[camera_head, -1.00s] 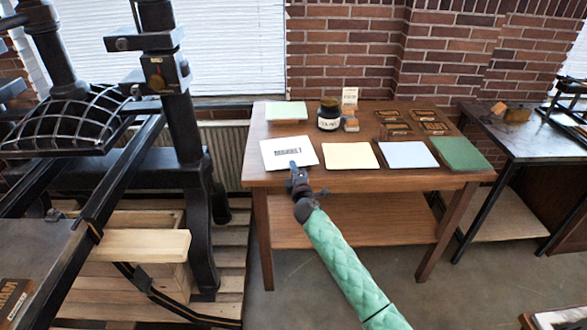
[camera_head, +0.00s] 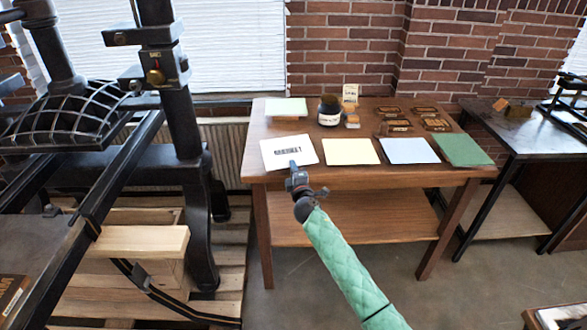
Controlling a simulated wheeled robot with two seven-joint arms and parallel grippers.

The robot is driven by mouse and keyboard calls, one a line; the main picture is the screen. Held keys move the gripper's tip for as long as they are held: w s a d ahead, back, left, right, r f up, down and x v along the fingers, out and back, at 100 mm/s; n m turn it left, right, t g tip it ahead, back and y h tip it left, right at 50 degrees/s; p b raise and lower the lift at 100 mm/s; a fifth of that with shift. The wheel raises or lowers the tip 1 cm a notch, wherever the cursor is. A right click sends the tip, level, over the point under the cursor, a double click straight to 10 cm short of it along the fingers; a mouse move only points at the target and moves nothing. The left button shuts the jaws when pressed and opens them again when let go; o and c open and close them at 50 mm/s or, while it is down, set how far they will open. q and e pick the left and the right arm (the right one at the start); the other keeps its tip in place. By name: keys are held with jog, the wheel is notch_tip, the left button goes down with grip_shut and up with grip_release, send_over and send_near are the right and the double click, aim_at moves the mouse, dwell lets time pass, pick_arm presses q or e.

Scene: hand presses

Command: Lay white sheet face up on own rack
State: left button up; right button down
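The white sheet (camera_head: 290,153) lies on the left front of the wooden table, its dark printed word facing up. My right gripper (camera_head: 293,166) is at the sheet's front edge, reaching in on a green-sleeved arm. The fingers are too small and dark to tell whether they are open, shut or pinching the sheet. My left gripper is not in view. No rack can be clearly made out.
Yellow (camera_head: 351,151), blue (camera_head: 409,151) and green (camera_head: 463,150) sheets lie in a row to the right. An ink jar (camera_head: 330,112), dark printing blocks (camera_head: 397,125) and a pale green pad (camera_head: 286,108) stand behind. A large black press (camera_head: 180,120) fills the left. A side table (camera_head: 520,135) is at right.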

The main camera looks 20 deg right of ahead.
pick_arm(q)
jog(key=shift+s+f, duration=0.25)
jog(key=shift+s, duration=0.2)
pick_arm(e)
jog(key=shift+f, duration=0.1)
jog(key=c, duration=1.6)
grip_release()
jog(key=shift+o, duration=0.8)
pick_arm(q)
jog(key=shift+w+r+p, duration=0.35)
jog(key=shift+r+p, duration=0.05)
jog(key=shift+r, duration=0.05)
pick_arm(e)
jog(key=shift+s+a, duration=0.15)
jog(key=shift+s, duration=1.35)
jog(key=shift+s+a, duration=0.1)
jog(key=shift+s, duration=1.35)
